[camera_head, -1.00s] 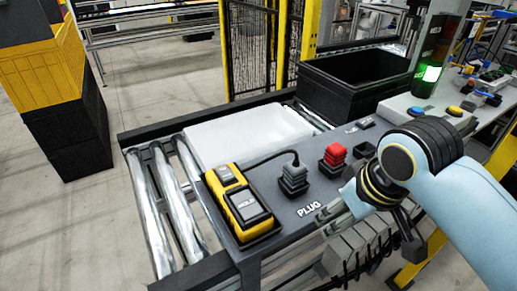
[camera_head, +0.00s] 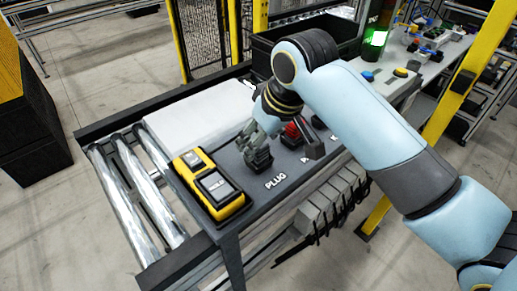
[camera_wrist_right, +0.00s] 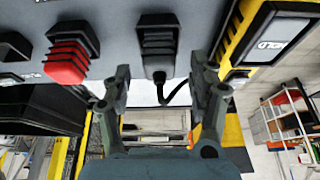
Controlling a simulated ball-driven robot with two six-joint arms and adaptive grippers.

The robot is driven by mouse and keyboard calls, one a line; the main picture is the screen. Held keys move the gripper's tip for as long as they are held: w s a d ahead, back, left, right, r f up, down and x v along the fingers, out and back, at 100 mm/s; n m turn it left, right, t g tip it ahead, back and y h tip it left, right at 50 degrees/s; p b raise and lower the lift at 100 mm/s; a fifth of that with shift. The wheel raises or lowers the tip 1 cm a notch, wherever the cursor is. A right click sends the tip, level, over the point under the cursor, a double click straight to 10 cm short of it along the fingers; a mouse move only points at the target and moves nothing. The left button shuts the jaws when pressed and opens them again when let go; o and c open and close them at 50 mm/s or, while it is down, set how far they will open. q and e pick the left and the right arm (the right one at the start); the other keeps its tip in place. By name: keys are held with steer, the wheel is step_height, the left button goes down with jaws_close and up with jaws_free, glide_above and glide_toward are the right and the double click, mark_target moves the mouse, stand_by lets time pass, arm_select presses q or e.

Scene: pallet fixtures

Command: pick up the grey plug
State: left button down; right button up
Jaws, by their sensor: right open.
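The grey plug (camera_wrist_right: 159,62) sits upright in its black socket (camera_wrist_right: 157,22) with a black cable running from its end, in the right wrist view. My right gripper (camera_wrist_right: 160,88) is open, with one finger on each side of the plug's line and the fingertips close to the plug. The fingers look apart from the plug, but I cannot tell contact for sure. In the head view my right gripper (camera_head: 250,138) is over the plug's socket (camera_head: 259,163) and hides most of the plug. My left gripper is not in view.
A red plug (camera_head: 292,133) stands in a socket beside the grey one. A yellow meter (camera_head: 209,184) lies on the other side. A white block (camera_head: 205,122) lies behind on the rollers. A black bin (camera_head: 265,50) stands at the back.

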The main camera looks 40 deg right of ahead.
steer(key=shift+x, duration=0.95)
steer(key=shift+w, duration=0.1)
steer(key=shift+r, duration=0.1)
steer(key=shift+c, duration=0.4)
steer(key=c, duration=1.1)
jaws_close()
steer(key=shift+r, duration=0.1)
